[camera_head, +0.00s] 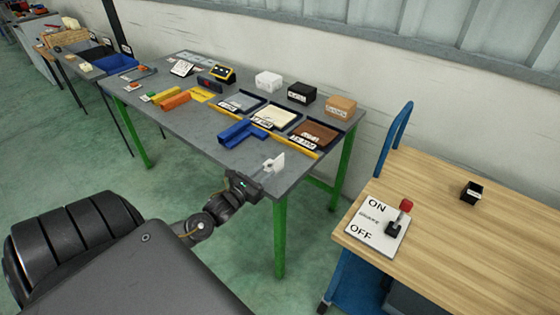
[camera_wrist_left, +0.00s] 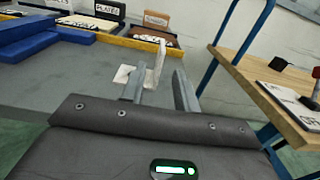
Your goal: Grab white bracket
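The white bracket (camera_head: 275,163) lies near the front right corner of the grey table, with one plate standing up and a flat part on the tabletop. In the left wrist view, the bracket's upright plate (camera_wrist_left: 160,62) shows between the fingertips, nearer the left finger. My left gripper (camera_head: 262,173) is open and just short of the bracket; its two fingers (camera_wrist_left: 159,72) are apart. I cannot tell whether the left finger touches the bracket. My right gripper is not in view.
The grey table (camera_head: 205,125) holds a blue bracket (camera_head: 235,133), labelled trays of parts, orange pieces (camera_head: 175,101) and small boxes at the back. A wooden cart (camera_head: 455,235) with a blue handle and an ON/OFF switch board (camera_head: 370,222) stands to the right.

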